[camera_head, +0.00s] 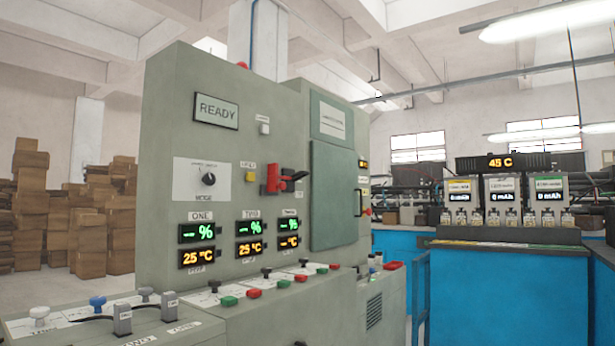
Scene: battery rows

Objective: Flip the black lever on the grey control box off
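The grey control box (160,130) stands upright in the middle left. A red handle (272,178) sits on its front, with a dark, black-looking part (291,182) just to its right. Whether that dark part is the black lever, and its on or off position, I cannot tell. A round black mode knob (208,179) is on a white plate to the left. Small black-topped toggles (214,285) stand on the sloped ledge below. My gripper is not in view, so its state does not show.
A ledge with green buttons (229,301) and red buttons (254,293) juts out below the panel. A lower grey box (150,325) with blue and white knobs is at front left. Blue cabinets (500,295) stand at right. Cardboard boxes (30,210) are stacked behind left.

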